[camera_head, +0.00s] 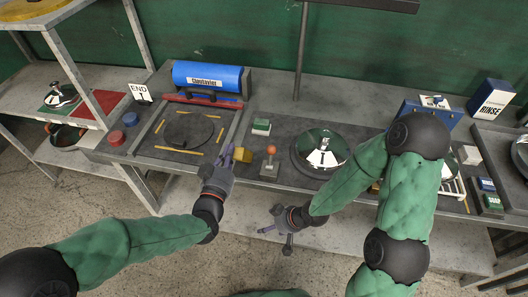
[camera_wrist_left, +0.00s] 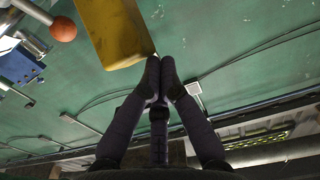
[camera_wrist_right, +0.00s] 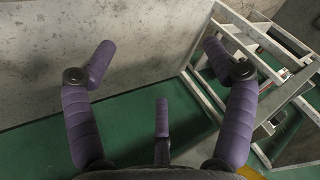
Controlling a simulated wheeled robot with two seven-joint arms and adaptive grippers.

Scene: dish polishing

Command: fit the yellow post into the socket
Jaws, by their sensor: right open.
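The yellow post (camera_head: 243,156) is a short block near the front edge of the bench, just right of my left gripper (camera_head: 230,155) in the head view. In the left wrist view the post (camera_wrist_left: 112,30) fills the top middle, with its near corner beside the left gripper's fingertips (camera_wrist_left: 161,64). Those fingertips are close together with no visible object between them; whether they touch the post is unclear. My right gripper (camera_head: 276,228) is open in front of the bench, and its spread fingers (camera_wrist_right: 160,50) hold nothing in the right wrist view. I cannot pick out the socket.
An orange-knobbed lever (camera_head: 271,150) stands just right of the post. A dark round plate (camera_head: 188,128) with yellow strips lies behind left. A silver dome lid (camera_head: 322,150) sits to the right. A blue roll (camera_head: 208,76) is at the back.

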